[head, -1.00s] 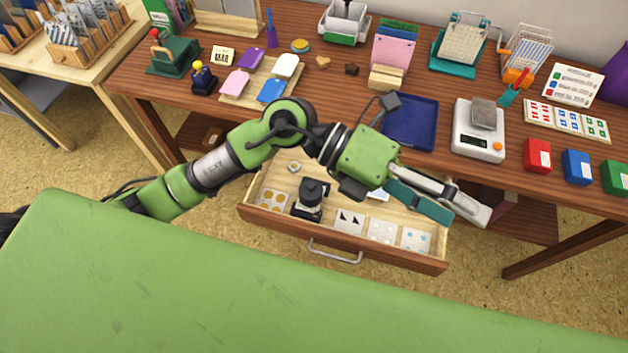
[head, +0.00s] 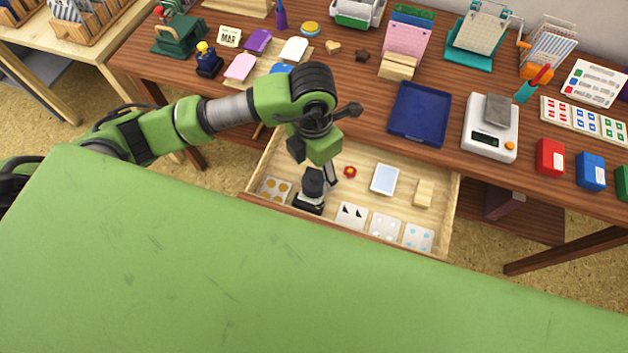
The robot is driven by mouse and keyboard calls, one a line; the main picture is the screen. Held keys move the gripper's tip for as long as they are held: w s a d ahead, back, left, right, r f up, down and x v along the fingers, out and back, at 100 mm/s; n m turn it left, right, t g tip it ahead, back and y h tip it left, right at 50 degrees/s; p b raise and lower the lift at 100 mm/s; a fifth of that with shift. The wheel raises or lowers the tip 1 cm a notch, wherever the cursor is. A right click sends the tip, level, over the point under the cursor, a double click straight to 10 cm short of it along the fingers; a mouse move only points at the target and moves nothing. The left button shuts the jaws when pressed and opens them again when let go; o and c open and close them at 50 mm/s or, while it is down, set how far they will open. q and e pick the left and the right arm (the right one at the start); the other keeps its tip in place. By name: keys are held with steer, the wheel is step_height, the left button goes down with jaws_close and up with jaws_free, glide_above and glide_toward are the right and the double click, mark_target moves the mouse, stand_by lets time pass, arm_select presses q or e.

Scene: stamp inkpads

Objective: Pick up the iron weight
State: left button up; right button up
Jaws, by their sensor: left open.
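A black, knob-topped object (head: 312,188), which seems to be the iron weight, stands upright in the open drawer (head: 446,215) near its front left. My left gripper (head: 328,176) points down over the drawer, just behind and beside the black object. It is open, with one grey finger showing; the other is mostly hidden by the wrist. I cannot tell whether a finger touches the object. A grey block (head: 497,110) sits on the white scale (head: 489,140) on the table. My right gripper is out of view.
The drawer also holds a red flower-shaped piece (head: 349,172), a pale blue pad (head: 384,180), a wooden block (head: 424,194) and several patterned cards. A blue tray (head: 419,115) lies on the tabletop behind. The green surface (head: 250,270) fills the foreground.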

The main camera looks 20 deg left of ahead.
mark_target(315, 181)
arm_select(q)
steer(key=shift+w+f+p, duration=0.2)
steer(key=shift+f+p, duration=0.3)
steer(key=shift+f, duration=2.9)
steer(key=c, duration=1.7)
steer(key=shift+r, duration=0.1)
jaws_close()
